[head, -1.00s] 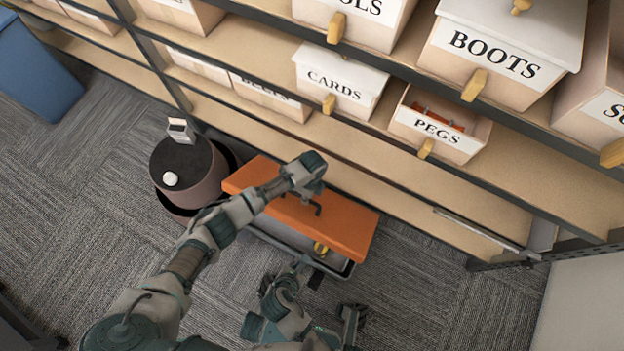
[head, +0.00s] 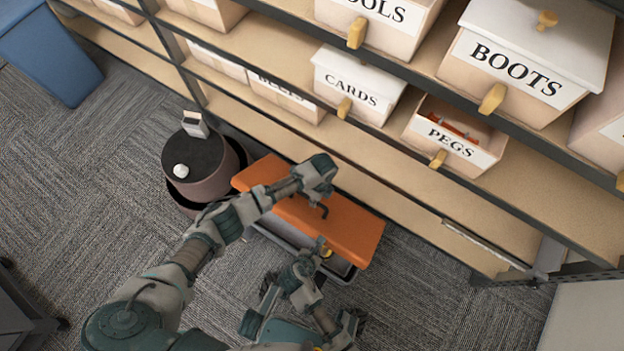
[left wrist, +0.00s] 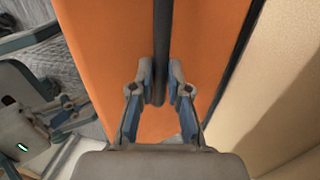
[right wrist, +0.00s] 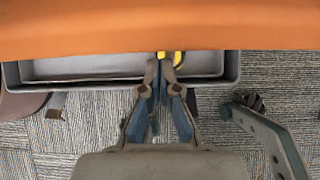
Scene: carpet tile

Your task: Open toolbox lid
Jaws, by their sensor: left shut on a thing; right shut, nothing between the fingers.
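The toolbox has an orange lid (head: 345,228) and a grey body (head: 290,238) and sits on the carpet below the shelves. My left gripper (head: 320,205) is over the lid. In the left wrist view my left gripper (left wrist: 161,88) is closed on the dark bar handle (left wrist: 162,40) of the lid. My right gripper (head: 318,247) is at the toolbox's front edge. In the right wrist view my right gripper (right wrist: 165,68) is shut and empty beside a yellow latch (right wrist: 179,58), partly hidden.
A shelf unit behind holds labelled bins, including CARDS (head: 352,92), BOOTS (head: 516,75) and PEGS (head: 452,140). A round dark-topped bin (head: 205,165) stands just left of the toolbox. A blue bin (head: 50,50) is at upper left. Carpet (head: 430,300) is clear at right.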

